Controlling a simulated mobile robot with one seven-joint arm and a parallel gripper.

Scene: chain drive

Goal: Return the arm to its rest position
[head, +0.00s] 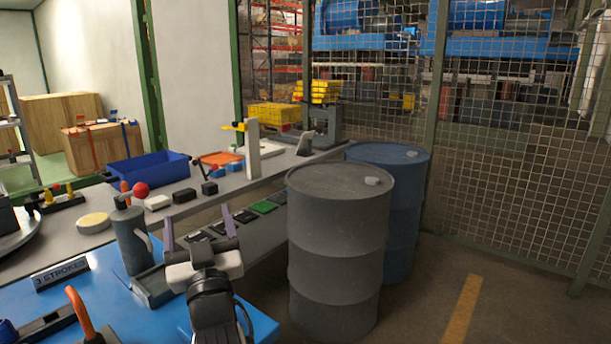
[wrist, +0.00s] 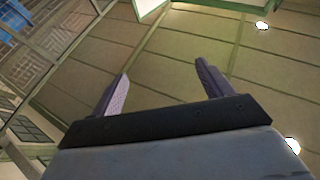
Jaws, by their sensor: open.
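My gripper (head: 199,228) shows in the lower middle of the head view, raised above the front right part of the blue bench. Its two purple fingers stand wide apart and point upward, with nothing between them. In the wrist view the gripper (wrist: 160,90) is also open and empty. Behind the fingers there I see ceiling panels, beams and lamps. My wrist and black forearm link show below the gripper in the head view and hide part of the blue bench top.
A grey drum (head: 338,250) stands close to the right of my gripper, with a blue drum (head: 405,205) behind it. A blue bin (head: 148,168) is farther back. Floor at the right is clear.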

